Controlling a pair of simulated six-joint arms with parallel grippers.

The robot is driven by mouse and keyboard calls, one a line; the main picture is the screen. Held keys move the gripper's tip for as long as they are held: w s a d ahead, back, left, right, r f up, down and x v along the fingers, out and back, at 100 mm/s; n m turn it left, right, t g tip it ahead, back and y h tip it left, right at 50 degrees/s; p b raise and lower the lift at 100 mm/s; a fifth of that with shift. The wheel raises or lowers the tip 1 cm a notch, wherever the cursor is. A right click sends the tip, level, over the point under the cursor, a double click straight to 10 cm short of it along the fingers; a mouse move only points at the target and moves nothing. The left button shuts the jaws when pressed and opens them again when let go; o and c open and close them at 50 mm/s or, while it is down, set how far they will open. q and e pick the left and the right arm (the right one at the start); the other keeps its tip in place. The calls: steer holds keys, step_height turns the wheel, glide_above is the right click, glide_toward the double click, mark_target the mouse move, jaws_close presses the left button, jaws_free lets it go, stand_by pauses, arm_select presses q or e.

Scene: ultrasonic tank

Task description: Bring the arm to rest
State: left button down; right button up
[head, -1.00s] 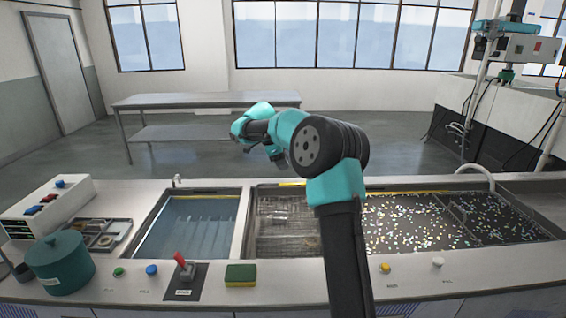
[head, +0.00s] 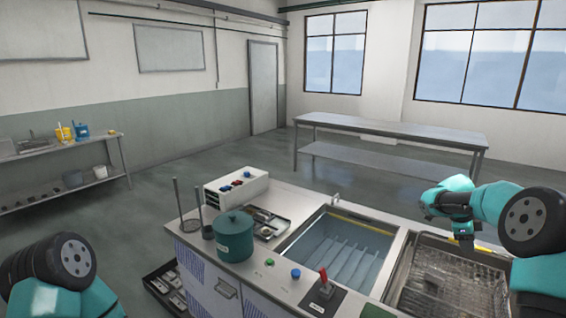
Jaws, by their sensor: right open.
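My right arm comes in from the right edge in the head view, with its teal and black joints bent over the bench. My right gripper (head: 464,238) points down above the left part of the wire basket bay (head: 455,284), close to the divider beside the blue tank (head: 340,250). It is open, and I see nothing held in it; its fingers are small and partly hidden by the wrist. My left arm shows only as a teal and black joint at the lower left corner. My left gripper is out of the picture.
The bench carries a teal lidded pot (head: 234,238), a white control box (head: 237,186), a shallow parts tray (head: 262,222) and a red-handled lever (head: 322,284). A metal table (head: 390,128) stands behind. Shelves (head: 60,160) stand at the far left. Open floor lies between.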

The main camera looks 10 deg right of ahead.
steer(key=shift+x, duration=1)
steer(key=shift+r, duration=0.1)
steer(key=v, duration=1.2)
steer(key=x, duration=1.2)
step_height(320, 180, up, 10)
steer(key=shift+w+a+n, duration=0.15)
steer(key=shift+n, duration=0.15)
steer(key=shift+w+a+f+n+t, duration=0.25)
steer(key=shift+w+a+n+t, duration=0.2)
steer(key=shift+w, duration=0.3)
